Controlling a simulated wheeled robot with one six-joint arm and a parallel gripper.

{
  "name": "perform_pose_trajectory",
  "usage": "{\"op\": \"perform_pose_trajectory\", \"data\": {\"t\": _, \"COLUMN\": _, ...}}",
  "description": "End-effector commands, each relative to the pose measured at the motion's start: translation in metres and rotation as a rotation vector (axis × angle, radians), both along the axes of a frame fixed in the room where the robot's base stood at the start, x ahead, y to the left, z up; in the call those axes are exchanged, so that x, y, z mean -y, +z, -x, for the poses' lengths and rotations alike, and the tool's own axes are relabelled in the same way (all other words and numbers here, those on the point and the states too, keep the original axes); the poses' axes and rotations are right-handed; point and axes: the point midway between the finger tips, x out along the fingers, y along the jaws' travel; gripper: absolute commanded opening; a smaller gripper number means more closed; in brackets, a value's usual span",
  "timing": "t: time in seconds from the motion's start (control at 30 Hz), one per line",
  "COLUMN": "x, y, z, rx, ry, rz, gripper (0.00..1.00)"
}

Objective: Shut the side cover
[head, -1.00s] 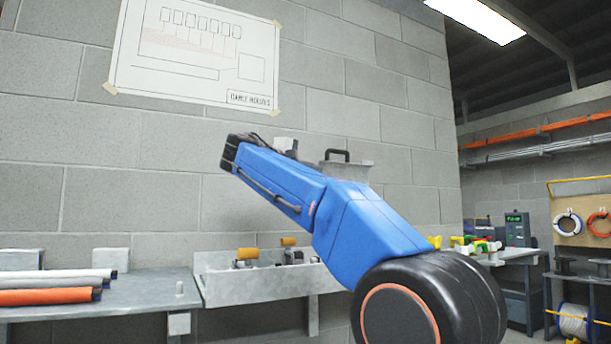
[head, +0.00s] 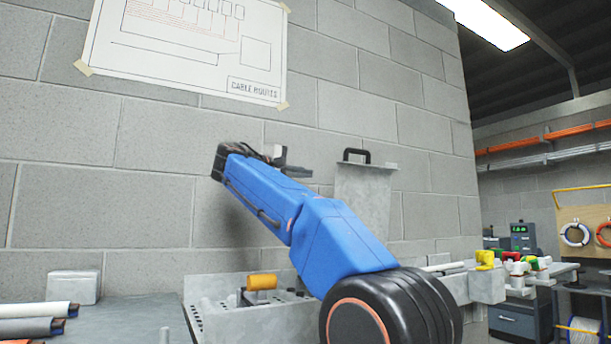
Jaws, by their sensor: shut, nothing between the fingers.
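The side cover appears to be the flat grey metal panel (head: 362,205) with a black handle (head: 356,155) on its top edge. It stands upright near the wall, behind my blue arm, which hides its lower part. My gripper (head: 298,170) is at the far end of the arm, to the left of the panel and a little below the handle's height. It is small in the view and looks shut and empty. A gap shows between it and the panel.
A grey metal trough (head: 230,318) with a perforated end and an orange roller (head: 262,282) runs below the panel. Yellow, red and green items (head: 512,262) are at right.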

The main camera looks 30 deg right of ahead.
Motion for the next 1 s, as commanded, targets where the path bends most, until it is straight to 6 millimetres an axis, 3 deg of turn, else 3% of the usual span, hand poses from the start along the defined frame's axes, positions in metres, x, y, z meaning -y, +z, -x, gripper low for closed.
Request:
{"op": "perform_pose_trajectory", "data": {"t": 0.5, "x": 0.075, "y": 0.004, "z": -0.028, "rx": 0.0, "ry": -0.003, "rz": 0.0, "gripper": 0.0}}
{"op": "perform_pose_trajectory", "data": {"t": 1.0, "x": 0.074, "y": -0.002, "z": 0.01, "rx": 0.0, "ry": 0.0, "rz": 0.001, "gripper": 0.0}}
